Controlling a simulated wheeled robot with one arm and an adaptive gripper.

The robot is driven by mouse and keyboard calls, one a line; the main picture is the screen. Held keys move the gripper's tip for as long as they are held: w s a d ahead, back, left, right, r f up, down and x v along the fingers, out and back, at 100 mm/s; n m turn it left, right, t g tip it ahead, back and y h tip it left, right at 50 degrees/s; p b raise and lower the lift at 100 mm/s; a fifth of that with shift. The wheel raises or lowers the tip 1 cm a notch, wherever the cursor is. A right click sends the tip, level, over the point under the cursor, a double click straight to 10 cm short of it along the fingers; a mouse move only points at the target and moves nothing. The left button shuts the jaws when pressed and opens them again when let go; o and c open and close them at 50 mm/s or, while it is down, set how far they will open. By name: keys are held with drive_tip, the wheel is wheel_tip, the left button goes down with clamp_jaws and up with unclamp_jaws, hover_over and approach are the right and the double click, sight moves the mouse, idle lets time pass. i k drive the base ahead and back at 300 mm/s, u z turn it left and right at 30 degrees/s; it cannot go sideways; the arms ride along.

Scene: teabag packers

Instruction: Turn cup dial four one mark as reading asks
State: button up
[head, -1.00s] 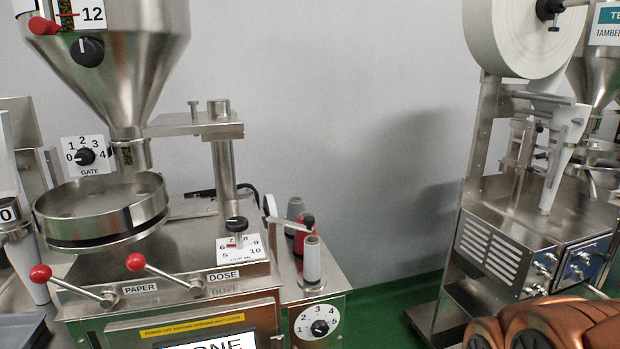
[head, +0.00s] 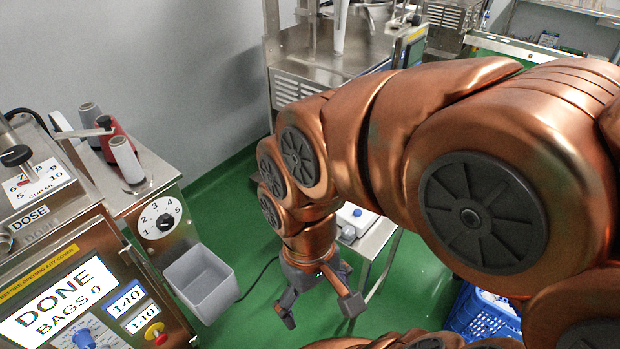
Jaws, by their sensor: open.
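The cup dial is a black knob (head: 15,156) on a post at the left edge, above a white scale plate (head: 42,184) marked CUP ML with numbers around 5 to 10. A small red mark shows near the 6 and 7; its exact setting is too small to tell. The machine's screen (head: 62,300) reads DONE, BAGS 0. My gripper (head: 320,312) hangs open and empty over the green floor, well right of the dial and apart from it.
A round 1-to-5 dial (head: 160,218) is on the machine's side, above a grey bin (head: 200,282). Thread spools (head: 126,160) stand on the side shelf. A steel side table (head: 368,235) is behind my arm, and a blue crate (head: 482,314) is at lower right.

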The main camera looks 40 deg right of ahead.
sight(17, 155)
drive_tip(key=u, duration=0.95)
